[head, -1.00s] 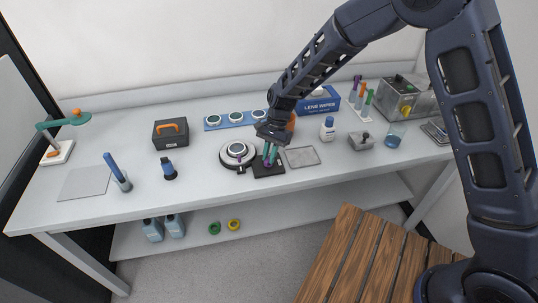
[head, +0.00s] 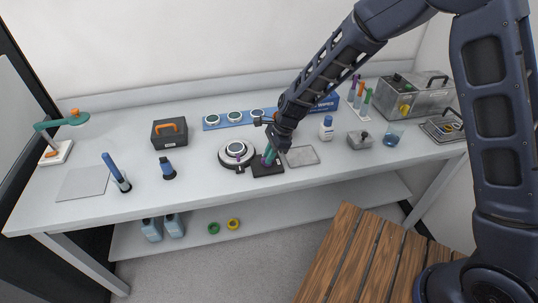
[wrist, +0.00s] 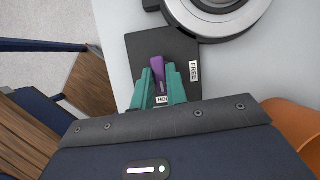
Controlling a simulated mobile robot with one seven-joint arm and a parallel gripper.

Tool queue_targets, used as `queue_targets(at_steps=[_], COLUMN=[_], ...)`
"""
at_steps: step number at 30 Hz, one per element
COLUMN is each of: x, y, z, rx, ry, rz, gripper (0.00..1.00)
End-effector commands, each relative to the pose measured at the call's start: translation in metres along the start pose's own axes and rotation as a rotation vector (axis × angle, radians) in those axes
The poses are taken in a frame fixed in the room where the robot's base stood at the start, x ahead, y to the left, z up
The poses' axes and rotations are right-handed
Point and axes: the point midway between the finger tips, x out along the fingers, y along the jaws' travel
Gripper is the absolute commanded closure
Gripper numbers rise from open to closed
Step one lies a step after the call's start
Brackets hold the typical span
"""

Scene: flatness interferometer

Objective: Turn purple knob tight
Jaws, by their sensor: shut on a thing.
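The purple knob (wrist: 159,72) is a narrow lever on a black square plate (wrist: 140,48) in the wrist view. My gripper (wrist: 160,76) has its teal fingers closed on both sides of the knob. A white "FREE" label (wrist: 194,71) lies on the plate right of the knob. Another label (wrist: 162,100), partly hidden, shows between the fingers. In the head view my gripper (head: 269,155) reaches down to the black plate (head: 268,170) from the upper right, mostly hiding the knob.
A round stage (head: 227,159) with a ring stands just left of the plate, close to my fingers. A grey tray (head: 302,156) lies to the right. An orange object (wrist: 290,120) is near my gripper.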

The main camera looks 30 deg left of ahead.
Motion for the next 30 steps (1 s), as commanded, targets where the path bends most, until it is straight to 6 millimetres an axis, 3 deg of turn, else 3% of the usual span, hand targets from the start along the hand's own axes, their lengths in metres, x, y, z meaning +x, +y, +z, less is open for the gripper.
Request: queue_targets(at_steps=[17, 18, 21, 30], x=[-0.0008, -0.0008, -0.0006, -0.0012], y=[-0.0011, -0.0011, -0.0008, -0.0002], z=[0.0, 0.0, 0.0, 0.0001], rx=[0.03, 0.03, 0.029, 0.029], ry=[0.0, 0.0, 0.0, 0.0], rz=[-0.016, -0.016, -0.015, -0.014], gripper=[1.0, 0.82, 0.64, 0.64])
